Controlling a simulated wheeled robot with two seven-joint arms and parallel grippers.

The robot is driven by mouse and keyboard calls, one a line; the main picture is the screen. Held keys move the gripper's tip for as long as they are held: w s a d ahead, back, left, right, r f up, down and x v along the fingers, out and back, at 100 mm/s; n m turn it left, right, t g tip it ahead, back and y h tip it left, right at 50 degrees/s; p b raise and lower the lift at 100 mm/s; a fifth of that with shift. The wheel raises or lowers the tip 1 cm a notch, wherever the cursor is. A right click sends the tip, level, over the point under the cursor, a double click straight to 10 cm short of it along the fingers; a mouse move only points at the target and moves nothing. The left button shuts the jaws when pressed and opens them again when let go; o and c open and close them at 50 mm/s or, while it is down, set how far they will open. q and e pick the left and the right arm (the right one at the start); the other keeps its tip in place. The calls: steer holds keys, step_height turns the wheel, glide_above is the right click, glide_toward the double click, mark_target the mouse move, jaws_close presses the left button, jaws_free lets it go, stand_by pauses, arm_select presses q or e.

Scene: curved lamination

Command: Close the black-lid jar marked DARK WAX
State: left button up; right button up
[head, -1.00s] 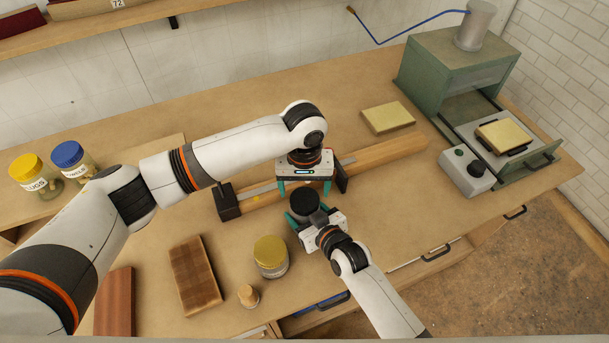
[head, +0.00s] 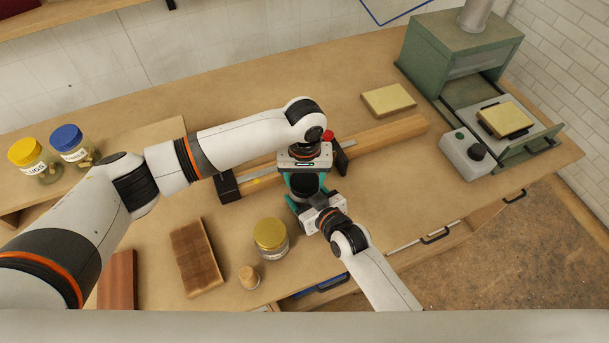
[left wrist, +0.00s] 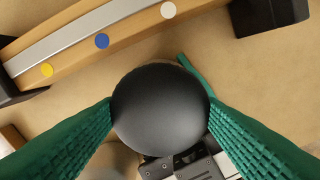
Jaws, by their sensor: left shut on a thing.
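The black lid (head: 304,184) sits under my left gripper (head: 305,183); in the left wrist view the lid (left wrist: 160,108) fills the space between the teal fingers, which are shut on its sides. The jar body and its DARK WAX label are hidden under the lid and behind the grippers. My right gripper (head: 314,200) reaches in from the front right, its teal fingers around the place of the jar below the lid. Whether they press on the jar is not clear. In the left wrist view one right finger (left wrist: 191,72) shows just beyond the lid.
A gold-lid jar (head: 270,238) and a small cork-like piece (head: 249,276) stand front left. A wooden beam with a metal strip (head: 390,133) lies behind the grippers. A brown wood block (head: 197,258) lies left. Yellow-lid (head: 34,160) and blue-lid (head: 73,147) jars stand far left.

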arm_select(q)
steer(key=m, duration=0.3)
steer(key=o, duration=1.1)
steer(key=shift+r, duration=2.25)
steer(key=shift+c, duration=0.4)
